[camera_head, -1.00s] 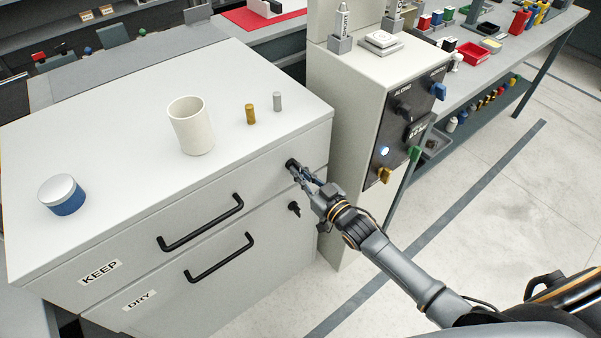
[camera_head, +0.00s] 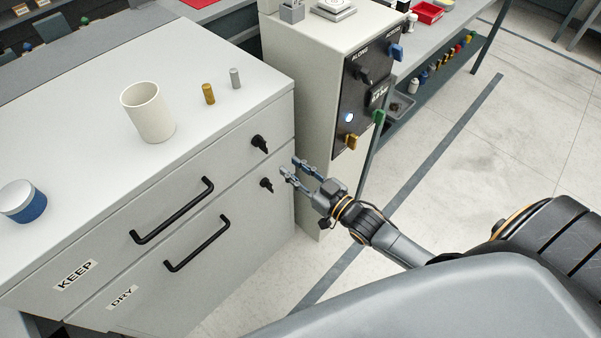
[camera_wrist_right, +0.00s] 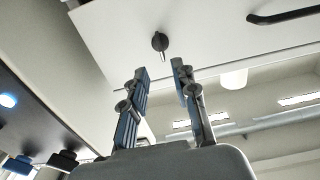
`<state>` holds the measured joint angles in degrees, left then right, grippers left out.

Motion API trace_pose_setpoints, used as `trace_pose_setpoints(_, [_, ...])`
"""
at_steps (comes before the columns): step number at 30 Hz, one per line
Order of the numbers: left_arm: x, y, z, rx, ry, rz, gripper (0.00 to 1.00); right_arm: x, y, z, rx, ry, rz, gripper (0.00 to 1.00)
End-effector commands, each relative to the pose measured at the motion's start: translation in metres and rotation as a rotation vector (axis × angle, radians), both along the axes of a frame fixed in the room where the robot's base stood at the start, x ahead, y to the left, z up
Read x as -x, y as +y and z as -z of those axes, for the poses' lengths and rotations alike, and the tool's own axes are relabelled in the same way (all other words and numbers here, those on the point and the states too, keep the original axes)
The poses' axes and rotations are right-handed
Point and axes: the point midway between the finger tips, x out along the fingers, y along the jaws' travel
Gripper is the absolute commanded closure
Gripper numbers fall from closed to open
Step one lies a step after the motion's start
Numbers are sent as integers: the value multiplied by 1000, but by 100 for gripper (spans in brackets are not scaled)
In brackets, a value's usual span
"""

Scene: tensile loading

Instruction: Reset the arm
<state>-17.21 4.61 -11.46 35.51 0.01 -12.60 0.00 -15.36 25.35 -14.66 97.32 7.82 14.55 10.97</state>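My right gripper (camera_head: 297,172) is open and empty in the head view, in front of the cabinet's right end. It is close to the drawer locks and apart from them. The upper drawer has a black key knob (camera_head: 259,143), and the lower drawer has another (camera_head: 267,184). In the right wrist view my gripper's two fingers (camera_wrist_right: 158,80) stand apart with nothing between them. One black knob (camera_wrist_right: 160,41) shows beyond them on the white drawer front. My left gripper is not in view.
The drawer cabinet (camera_head: 60,110) carries a white cup (camera_head: 149,115), a blue-and-white jar (camera_head: 22,202), a brass cylinder (camera_head: 208,94) and a grey cylinder (camera_head: 235,78). A control panel (camera_head: 362,90) stands right of it. Open floor (camera_head: 440,150) lies further right.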

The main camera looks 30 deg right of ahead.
Motion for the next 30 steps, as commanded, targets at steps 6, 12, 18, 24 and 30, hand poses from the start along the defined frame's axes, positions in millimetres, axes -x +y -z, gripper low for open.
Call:
trace_pose_setpoints(6, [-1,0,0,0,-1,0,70,18,-7,0,0,0,0,72])
trace_pose_setpoints(12, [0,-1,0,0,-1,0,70,19,-7,0,1,-1,0,72])
trace_pose_setpoints(18, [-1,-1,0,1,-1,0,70,19,-7,0,0,-1,0,72])
trace_pose_setpoints(24, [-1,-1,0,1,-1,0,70,19,-8,4,2,7,3,72])
trace_pose_setpoints(30, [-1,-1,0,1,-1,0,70,29,-25,79,61,165,68,72])
